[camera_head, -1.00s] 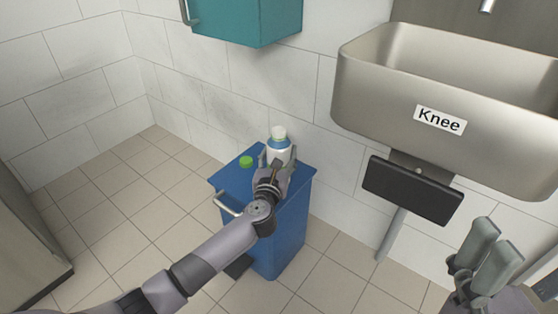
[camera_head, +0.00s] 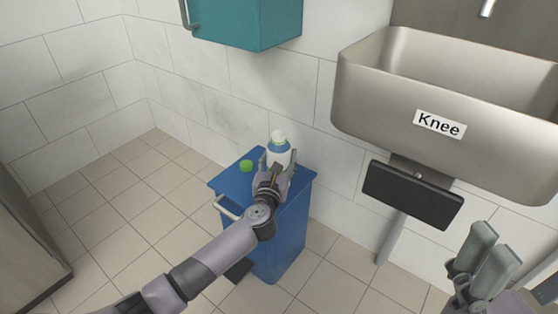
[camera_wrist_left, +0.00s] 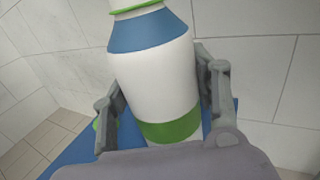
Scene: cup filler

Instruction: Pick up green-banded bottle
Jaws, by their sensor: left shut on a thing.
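The green-banded bottle (camera_head: 279,155) is white with a blue shoulder and stands upright on the blue cabinet's top. In the left wrist view the bottle (camera_wrist_left: 158,85) fills the middle, with its green band (camera_wrist_left: 172,128) low on the body. My left gripper (camera_head: 277,163) is shut on the bottle, one finger on each side of it. The wrist view shows these fingers too (camera_wrist_left: 160,98). The bottle's base is hidden behind my gripper. My right gripper (camera_head: 484,262) is at the lower right, away from the bottle, with its two fingers side by side.
A small round green thing (camera_head: 246,166) lies on the blue cabinet (camera_head: 285,225), left of the bottle. A tiled wall is close behind. A teal wall cabinet (camera_head: 245,25) hangs above. A steel sink (camera_head: 380,95) with a black knee panel (camera_head: 412,194) is at the right.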

